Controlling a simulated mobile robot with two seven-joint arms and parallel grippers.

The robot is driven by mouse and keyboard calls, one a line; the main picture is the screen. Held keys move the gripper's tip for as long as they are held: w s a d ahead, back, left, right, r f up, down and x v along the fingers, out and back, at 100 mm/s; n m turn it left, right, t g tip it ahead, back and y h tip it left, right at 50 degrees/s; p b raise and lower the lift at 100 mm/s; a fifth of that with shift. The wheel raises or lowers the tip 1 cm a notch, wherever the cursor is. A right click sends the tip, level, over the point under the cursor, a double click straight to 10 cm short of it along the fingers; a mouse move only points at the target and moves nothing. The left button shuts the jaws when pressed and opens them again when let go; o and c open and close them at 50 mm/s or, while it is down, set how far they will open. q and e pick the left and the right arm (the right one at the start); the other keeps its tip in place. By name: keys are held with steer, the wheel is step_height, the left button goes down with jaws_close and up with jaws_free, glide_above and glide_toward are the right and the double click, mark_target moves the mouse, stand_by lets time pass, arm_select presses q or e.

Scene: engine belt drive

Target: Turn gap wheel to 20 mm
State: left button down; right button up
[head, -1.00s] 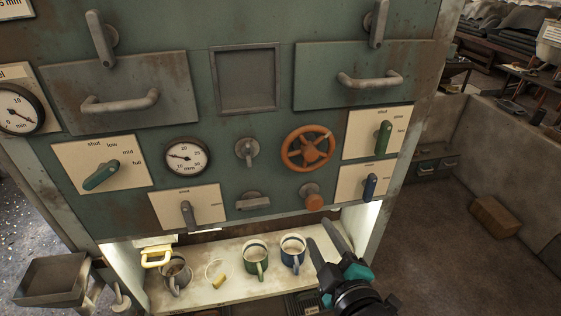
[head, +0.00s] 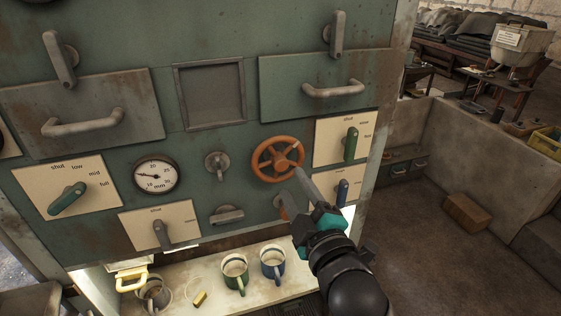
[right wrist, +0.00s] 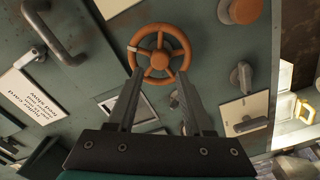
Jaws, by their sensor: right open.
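The orange gap wheel (head: 262,160) is a spoked handwheel on the green panel; it also shows in the right wrist view (right wrist: 166,41). A round white gauge (head: 157,177) marked in mm is to its left; its needle points to the left side, and I cannot read the exact value. My right gripper (head: 290,186) is open, its fingertips near the lower right of the wheel in the head view. In the right wrist view its two fingers (right wrist: 159,85) point at the wheel with nothing between them. I cannot tell whether they touch it. My left gripper is not in view.
An orange knob (head: 284,206) is below, partly hidden by my gripper. Mugs (head: 235,272) stand on the shelf below.

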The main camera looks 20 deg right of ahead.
mark_target(282, 167)
steer(key=w, duration=0.8)
steer(key=shift+w+a, duration=0.15)
steer(key=shift+w, duration=0.15)
jaws_close()
